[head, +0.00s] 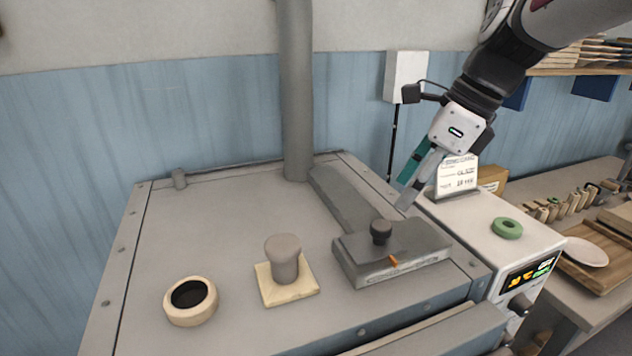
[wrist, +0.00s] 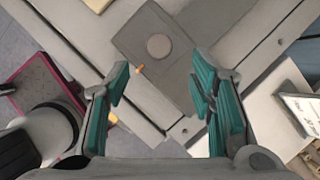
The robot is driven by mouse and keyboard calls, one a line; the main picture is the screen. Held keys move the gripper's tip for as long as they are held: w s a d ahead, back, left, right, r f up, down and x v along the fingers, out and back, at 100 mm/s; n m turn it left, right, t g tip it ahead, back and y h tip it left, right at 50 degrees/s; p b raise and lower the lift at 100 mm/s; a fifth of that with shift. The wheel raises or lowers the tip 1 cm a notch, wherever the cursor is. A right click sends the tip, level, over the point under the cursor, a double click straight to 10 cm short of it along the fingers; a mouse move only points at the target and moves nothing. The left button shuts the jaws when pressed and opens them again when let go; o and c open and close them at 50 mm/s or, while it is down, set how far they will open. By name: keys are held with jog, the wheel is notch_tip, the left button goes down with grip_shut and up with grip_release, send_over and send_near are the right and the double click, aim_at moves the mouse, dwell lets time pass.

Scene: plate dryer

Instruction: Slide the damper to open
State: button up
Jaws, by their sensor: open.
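The damper is a grey sliding plate (head: 410,246) with a dark round knob (head: 381,231) on top, at the front right of the grey dryer top (head: 220,230). An orange pointer (head: 393,261) shows on its front edge. In the wrist view the knob (wrist: 159,47) appears as a grey disc, above and between the fingertips. My gripper (head: 406,192) is above and behind the damper, to the right of the knob. Its teal fingers (wrist: 160,85) are apart, with nothing between them, and do not touch the knob.
A grey vertical pipe (head: 296,90) rises at the back of the dryer. A post on a cream square base (head: 298,290) and a cream ring (head: 190,301) stand left of the damper. On the right are a label card (head: 457,176), a green ring (head: 507,228) and a control box (head: 530,272).

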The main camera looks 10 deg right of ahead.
aim_at(383, 224)
jog(key=x, duration=0.8)
jog(key=shift+a+f, duration=0.1)
jog(key=shift+f, duration=0.05)
grip_shut()
